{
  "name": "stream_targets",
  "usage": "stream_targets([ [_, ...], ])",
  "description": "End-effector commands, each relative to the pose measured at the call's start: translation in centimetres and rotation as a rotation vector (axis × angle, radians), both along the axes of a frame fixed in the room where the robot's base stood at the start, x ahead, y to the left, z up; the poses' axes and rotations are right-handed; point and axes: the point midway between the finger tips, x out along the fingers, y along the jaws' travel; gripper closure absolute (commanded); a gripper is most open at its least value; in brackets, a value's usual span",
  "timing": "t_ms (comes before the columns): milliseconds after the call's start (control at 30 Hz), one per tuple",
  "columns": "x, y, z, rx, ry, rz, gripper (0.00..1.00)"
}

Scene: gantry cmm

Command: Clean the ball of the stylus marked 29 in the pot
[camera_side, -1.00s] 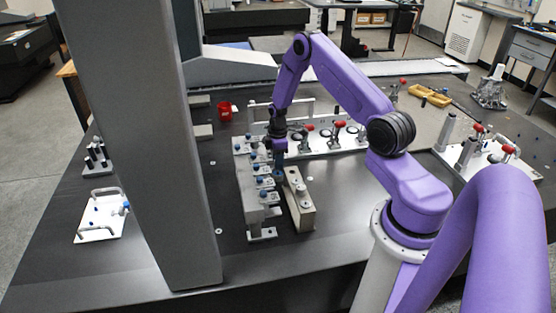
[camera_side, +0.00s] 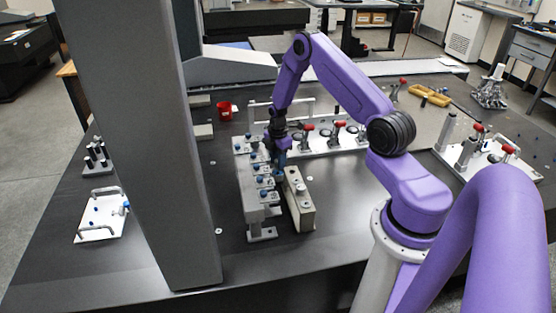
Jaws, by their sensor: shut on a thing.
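A grey rack (camera_side: 262,214) holds a row of blue-topped styli (camera_side: 265,182) at the middle of the dark table. I cannot read any number on the styli or see the ball. A red pot (camera_side: 224,111) stands on the table behind the rack and to the left, apart from my gripper.
A long grey block (camera_side: 299,200) stands close to the right of the rack. A plate with red-handled clamps (camera_side: 320,146) lies behind. A thick grey column (camera_side: 150,160) rises at the left. The table's front is clear.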

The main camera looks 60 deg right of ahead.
Motion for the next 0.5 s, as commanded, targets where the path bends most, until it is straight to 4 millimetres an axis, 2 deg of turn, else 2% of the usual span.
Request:
stream_targets([
  [267, -0.07, 0.03, -0.05, 0.001, 0.003, -0.035, 0.94],
  [500, -0.06, 0.04, -0.04, 0.001, 0.002, -0.305, 0.94],
])
